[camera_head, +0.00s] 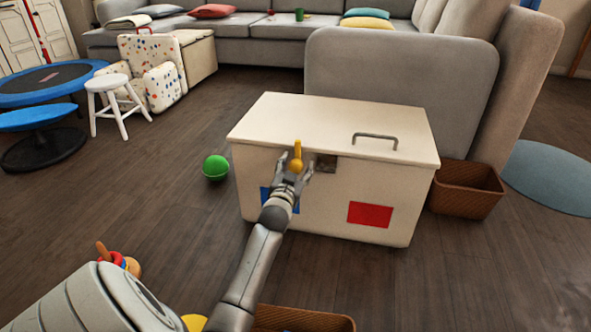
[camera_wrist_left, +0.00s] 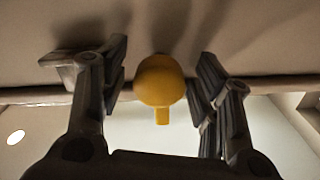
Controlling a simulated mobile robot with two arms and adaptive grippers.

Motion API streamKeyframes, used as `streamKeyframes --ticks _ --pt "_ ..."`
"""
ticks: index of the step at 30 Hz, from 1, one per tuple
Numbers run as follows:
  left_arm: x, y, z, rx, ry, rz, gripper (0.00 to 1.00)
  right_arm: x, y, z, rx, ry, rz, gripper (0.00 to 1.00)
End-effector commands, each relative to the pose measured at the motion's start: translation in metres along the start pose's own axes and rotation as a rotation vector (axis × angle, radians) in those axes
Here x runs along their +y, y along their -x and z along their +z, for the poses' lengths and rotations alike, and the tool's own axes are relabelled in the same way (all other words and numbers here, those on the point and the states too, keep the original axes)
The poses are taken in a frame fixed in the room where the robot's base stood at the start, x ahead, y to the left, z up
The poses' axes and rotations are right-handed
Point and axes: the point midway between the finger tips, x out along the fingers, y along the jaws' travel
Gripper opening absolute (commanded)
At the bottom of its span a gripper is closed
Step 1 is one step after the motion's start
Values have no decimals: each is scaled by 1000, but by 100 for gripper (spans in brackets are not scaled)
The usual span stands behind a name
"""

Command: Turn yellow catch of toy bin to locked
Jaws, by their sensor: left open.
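The toy bin (camera_head: 345,190) is a white box with its lid down, a metal handle on top and a blue and a red patch on its front. Its yellow catch (camera_head: 297,157) is on the front near the lid's edge, with its arm pointing up and a round knob below. My left gripper (camera_head: 294,172) is open at the catch. In the left wrist view the catch (camera_wrist_left: 160,82) sits between the two open fingers, with a gap at the left finger; the right finger is very close, and I cannot tell if it touches. My right gripper is not in view.
A green ball (camera_head: 215,167) lies on the floor left of the bin. A brown basket (camera_head: 467,189) stands close to its right side, and another brown basket (camera_head: 305,319) is at the bottom edge. A grey sofa piece (camera_head: 400,75) stands behind the bin.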

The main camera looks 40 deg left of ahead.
Motion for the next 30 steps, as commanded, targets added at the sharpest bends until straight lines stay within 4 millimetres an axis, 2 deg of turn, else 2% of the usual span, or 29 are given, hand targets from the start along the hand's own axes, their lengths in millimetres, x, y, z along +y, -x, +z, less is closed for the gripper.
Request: streamKeyframes --ticks 3,16,23,30 --pt "0 0 0 0 0 0 55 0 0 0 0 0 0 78" --pt "0 0 0 0 0 0 0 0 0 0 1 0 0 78" --pt "0 0 0 0 -9 0 0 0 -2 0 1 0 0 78" --pt "0 1 -2 -2 -91 1 0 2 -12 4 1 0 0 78"
